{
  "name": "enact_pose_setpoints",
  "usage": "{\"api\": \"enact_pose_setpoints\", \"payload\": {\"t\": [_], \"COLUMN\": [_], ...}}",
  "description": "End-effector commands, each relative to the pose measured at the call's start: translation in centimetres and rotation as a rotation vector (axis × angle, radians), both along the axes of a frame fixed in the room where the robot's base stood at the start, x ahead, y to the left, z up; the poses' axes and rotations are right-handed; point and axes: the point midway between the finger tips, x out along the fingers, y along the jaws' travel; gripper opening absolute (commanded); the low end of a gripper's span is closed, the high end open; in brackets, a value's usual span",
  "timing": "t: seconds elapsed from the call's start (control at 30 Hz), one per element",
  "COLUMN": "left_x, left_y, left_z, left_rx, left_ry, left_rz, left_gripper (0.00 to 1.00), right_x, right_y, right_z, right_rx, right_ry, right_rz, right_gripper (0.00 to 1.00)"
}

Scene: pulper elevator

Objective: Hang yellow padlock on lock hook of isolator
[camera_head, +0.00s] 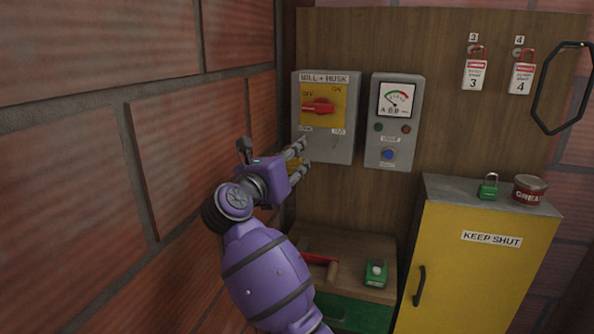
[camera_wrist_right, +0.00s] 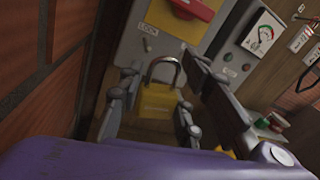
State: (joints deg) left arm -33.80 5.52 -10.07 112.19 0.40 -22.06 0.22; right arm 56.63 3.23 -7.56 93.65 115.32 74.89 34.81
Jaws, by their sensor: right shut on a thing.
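The isolator (camera_head: 341,146) is a grey box marked MILL + HUSK, with a red handle (camera_head: 318,107) on a yellow plate. A LOCK label sits at its lower left, and a small lock hook (camera_wrist_right: 146,43) shows just below that label in the right wrist view. My right gripper (camera_head: 299,156) is at the isolator's lower left edge. It is shut on the yellow padlock (camera_wrist_right: 157,104), whose grey shackle (camera_wrist_right: 164,68) points up toward the isolator. The shackle appears below the hook and apart from it. In the head view the padlock is mostly hidden by the fingers. My left gripper is out of view.
A grey meter box (camera_head: 395,155) stands close right of the isolator. A brick wall (camera_head: 190,150) is near on the left. Below are a wooden shelf (camera_head: 345,246) with a green device (camera_head: 376,273) and a yellow cabinet (camera_head: 480,275) bearing a green padlock (camera_head: 488,190) and a red tin (camera_head: 529,190).

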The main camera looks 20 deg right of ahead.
Motion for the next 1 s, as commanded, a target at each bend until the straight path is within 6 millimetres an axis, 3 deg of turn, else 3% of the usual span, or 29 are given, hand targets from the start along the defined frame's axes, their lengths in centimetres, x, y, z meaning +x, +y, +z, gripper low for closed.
{"api": "enact_pose_setpoints", "payload": {"t": [0.47,1.0], "left_x": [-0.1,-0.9], "left_y": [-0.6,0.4], "left_z": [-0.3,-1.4], "left_rx": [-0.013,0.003], "left_ry": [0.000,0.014], "left_rz": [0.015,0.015], "left_gripper": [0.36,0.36], "right_x": [1.4,4.1], "right_y": [-0.6,-2.4], "right_z": [0.2,-0.1], "right_rx": [-0.005,-0.005], "right_ry": [0.003,0.003], "right_rz": [-0.007,-0.007], "right_gripper": [0.04,0.04]}}
